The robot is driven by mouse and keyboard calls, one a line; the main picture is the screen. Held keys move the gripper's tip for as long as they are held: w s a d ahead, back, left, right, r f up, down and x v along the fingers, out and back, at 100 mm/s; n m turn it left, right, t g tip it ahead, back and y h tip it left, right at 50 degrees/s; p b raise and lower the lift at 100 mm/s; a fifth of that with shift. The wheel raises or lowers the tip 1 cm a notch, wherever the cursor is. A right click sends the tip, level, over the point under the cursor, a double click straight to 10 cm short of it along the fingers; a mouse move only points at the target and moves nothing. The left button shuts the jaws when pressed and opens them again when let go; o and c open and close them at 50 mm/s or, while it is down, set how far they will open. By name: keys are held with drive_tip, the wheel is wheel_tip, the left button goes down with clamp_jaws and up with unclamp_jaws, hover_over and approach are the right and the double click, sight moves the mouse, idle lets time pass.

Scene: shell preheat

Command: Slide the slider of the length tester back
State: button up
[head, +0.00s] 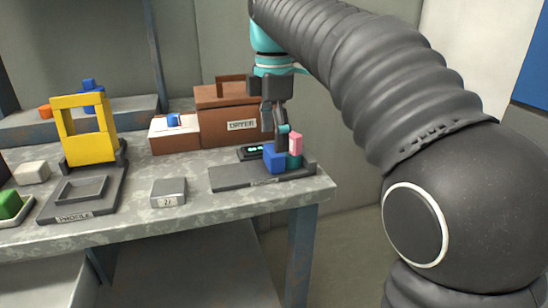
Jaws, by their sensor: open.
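The length tester (228,180) is a flat dark grey base at the right end of the table, with a small lit display (254,150) behind it. A blue block (275,159) stands on the base. A pink block (296,143) with a teal part (293,161) below it is just right of the blue block. I cannot tell for sure which of these is the slider. My gripper (275,128) points down over the tester, close to the blue and pink blocks. Its jaws are open. Whether a finger touches anything is hidden.
Farther left is a profile station with a yellow frame (85,101). The table's right edge is close to the tester.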

sight(261, 167)
drive_tip(key=shift+f+b, duration=0.3)
drive_tip(key=shift+f, duration=1.75)
